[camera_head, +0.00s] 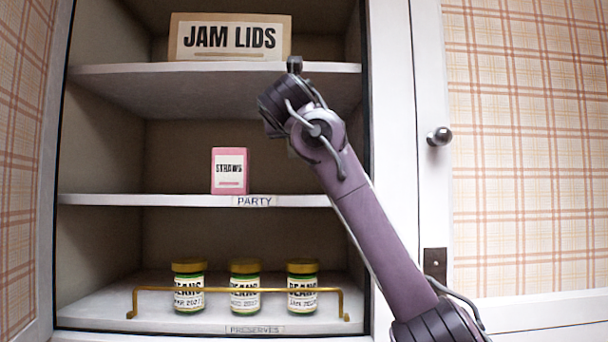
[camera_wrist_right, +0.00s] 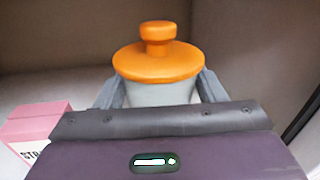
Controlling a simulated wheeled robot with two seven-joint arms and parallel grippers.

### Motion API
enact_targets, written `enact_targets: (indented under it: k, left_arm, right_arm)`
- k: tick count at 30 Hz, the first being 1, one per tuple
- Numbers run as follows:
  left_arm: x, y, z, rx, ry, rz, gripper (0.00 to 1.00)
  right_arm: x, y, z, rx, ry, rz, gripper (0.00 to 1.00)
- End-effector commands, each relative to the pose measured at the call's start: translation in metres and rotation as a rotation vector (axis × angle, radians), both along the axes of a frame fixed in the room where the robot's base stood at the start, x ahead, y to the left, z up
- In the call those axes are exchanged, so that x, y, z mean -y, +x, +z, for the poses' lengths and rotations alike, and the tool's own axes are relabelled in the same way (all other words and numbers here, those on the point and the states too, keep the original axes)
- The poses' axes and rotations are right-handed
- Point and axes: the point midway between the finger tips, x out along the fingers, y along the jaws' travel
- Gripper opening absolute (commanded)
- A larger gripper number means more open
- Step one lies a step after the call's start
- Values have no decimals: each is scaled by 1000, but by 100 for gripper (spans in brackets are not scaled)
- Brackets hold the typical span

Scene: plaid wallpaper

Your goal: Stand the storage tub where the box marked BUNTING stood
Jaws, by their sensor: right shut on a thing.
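The storage tub has a pale grey body and an orange lid with a knob (camera_wrist_right: 158,62). In the right wrist view it is upright between the two fingers of my right gripper (camera_wrist_right: 160,92), which is shut on its body. In the head view my right arm covers the gripper and nearly all of the tub, at the right part of the middle shelf. That shelf (camera_head: 150,200) carries a PARTY label. I cannot tell whether the tub touches the shelf. No box marked BUNTING shows. My left gripper is not in view.
A pink STRAWS box (camera_head: 229,171) stands mid-shelf, left of the gripper in the wrist view (camera_wrist_right: 38,135). A JAM LIDS box (camera_head: 230,38) is above. BEANS jars (camera_head: 245,287) stand below behind a brass rail (camera_head: 200,290). The middle shelf's left part is clear.

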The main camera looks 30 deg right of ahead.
Motion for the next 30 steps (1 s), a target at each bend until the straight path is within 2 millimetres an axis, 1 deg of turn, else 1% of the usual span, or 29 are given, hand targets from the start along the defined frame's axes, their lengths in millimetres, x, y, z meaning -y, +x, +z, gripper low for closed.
enact_targets:
  k: [1, 3, 8, 16, 19, 26, 29, 30]
  left_arm:
    - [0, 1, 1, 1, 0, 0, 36]
    - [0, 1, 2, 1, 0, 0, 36]
    - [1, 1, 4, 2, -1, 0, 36]
    - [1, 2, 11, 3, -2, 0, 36]
    - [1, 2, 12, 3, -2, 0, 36]
    - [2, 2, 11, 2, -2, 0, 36]
    - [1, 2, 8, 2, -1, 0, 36]
    - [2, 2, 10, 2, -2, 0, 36]
  right_arm:
    - [1, 2, -10, -3, -1, 0, 41]
    - [2, 1, -18, -3, 0, -1, 41]
    - [2, 1, -30, -3, 0, -2, 41]
    - [2, 1, -64, -3, -1, -1, 41]
    - [1, 0, -69, -1, 0, 0, 41]
    - [1, 0, -69, -1, 1, 0, 41]
    - [1, 1, -72, -1, 0, 0, 41]
    - [1, 1, -71, -1, 0, -1, 69]
